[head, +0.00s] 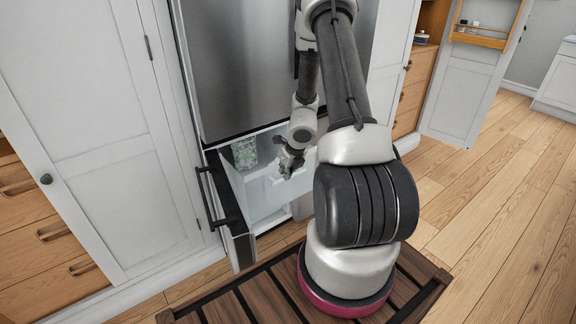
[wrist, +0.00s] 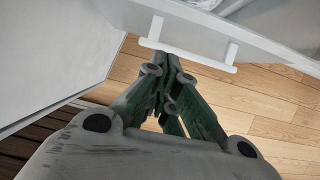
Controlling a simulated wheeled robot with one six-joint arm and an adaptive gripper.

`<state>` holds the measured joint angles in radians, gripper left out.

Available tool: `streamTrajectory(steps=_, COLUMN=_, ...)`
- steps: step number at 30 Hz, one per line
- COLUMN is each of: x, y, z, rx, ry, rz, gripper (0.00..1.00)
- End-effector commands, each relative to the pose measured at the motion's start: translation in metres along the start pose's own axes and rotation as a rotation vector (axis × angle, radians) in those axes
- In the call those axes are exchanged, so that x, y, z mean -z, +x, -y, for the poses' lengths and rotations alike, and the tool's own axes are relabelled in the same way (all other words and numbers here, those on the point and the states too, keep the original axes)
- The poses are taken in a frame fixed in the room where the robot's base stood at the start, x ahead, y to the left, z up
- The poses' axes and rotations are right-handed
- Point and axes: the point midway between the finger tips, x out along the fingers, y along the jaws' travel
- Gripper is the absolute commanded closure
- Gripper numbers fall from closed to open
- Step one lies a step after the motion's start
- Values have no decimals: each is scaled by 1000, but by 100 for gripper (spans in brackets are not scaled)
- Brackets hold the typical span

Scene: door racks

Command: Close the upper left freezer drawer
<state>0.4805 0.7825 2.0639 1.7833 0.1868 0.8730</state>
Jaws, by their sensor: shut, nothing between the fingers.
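The stainless-steel fridge (head: 235,70) has its lower freezer compartment open, and white drawer parts (head: 262,195) show inside. In the wrist view a white panel, seemingly a drawer front (wrist: 225,22), crosses the top. A white bar handle (wrist: 195,50) stands out from it. My gripper (head: 287,172) is in front of the freezer opening. In the wrist view my gripper (wrist: 170,60) is shut and empty, its tips close to the handle bar. I cannot tell whether they touch it. My arm hides the right part of the freezer, so how far the drawer stands out is unclear.
The freezer door (head: 240,250) with dark handles (head: 212,190) stands swung open on the left. A patterned item (head: 245,152) sits inside the freezer. White cabinets (head: 95,140) flank the fridge. Wooden floor (head: 500,200) is free on the right.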

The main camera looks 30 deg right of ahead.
Motion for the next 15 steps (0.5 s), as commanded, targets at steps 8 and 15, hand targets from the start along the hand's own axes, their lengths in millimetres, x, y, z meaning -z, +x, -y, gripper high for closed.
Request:
streamTrajectory(steps=8, x=-11, y=26, z=-2, rx=-2, ry=-6, rz=1, gripper=100)
streamTrajectory(steps=15, x=-28, y=33, z=-1, rx=-2, ry=-5, rz=1, gripper=100)
